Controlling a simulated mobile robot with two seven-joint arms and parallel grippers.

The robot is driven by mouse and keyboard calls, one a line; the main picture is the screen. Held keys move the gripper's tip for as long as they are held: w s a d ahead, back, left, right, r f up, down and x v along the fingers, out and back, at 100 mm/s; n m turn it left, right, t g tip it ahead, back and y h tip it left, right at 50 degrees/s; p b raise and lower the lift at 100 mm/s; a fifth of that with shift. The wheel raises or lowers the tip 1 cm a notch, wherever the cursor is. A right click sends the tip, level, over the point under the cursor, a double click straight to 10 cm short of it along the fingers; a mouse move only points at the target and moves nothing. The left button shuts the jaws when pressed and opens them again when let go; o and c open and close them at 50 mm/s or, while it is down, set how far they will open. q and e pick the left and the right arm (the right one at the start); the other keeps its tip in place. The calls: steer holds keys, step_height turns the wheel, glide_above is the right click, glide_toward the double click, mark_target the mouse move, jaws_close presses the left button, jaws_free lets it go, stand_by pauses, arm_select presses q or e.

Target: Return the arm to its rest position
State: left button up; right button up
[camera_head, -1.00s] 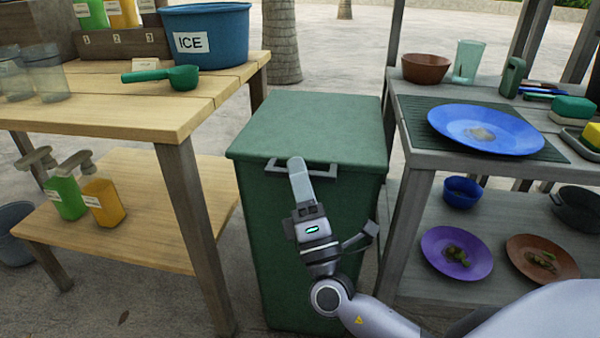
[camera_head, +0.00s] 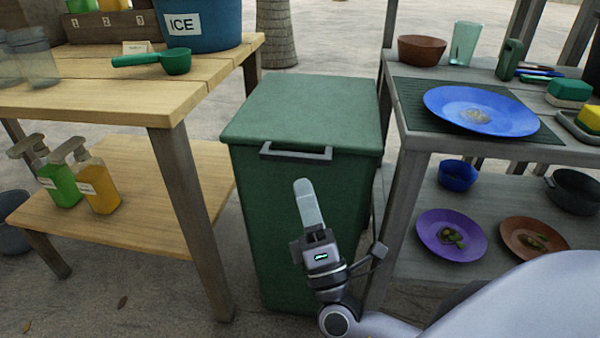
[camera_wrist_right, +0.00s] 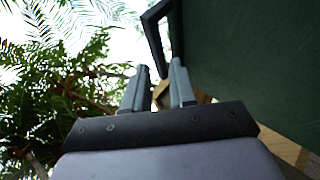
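My right gripper (camera_head: 306,190) is in front of the green bin (camera_head: 300,235), below the lid's grey handle (camera_head: 297,153), and is apart from the handle. In the right wrist view its two fingers (camera_wrist_right: 158,82) stand apart with nothing between them. The bin's dark green side (camera_wrist_right: 250,60) fills the upper right there, and the handle (camera_wrist_right: 153,32) shows beyond the fingers. The bin's lid (camera_head: 305,108) is down. My left gripper is not in view.
A wooden table (camera_head: 110,108) with an ice tub (camera_head: 205,25) stands left of the bin. A grey shelf unit (camera_head: 432,141) with a blue plate (camera_head: 480,110) stands close on the right. Purple (camera_head: 430,222) and brown plates are on its lower shelf. Paved ground shows between.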

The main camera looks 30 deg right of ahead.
steer(key=shift+s+a+f, duration=0.15)
steer(key=shift+s, duration=0.2)
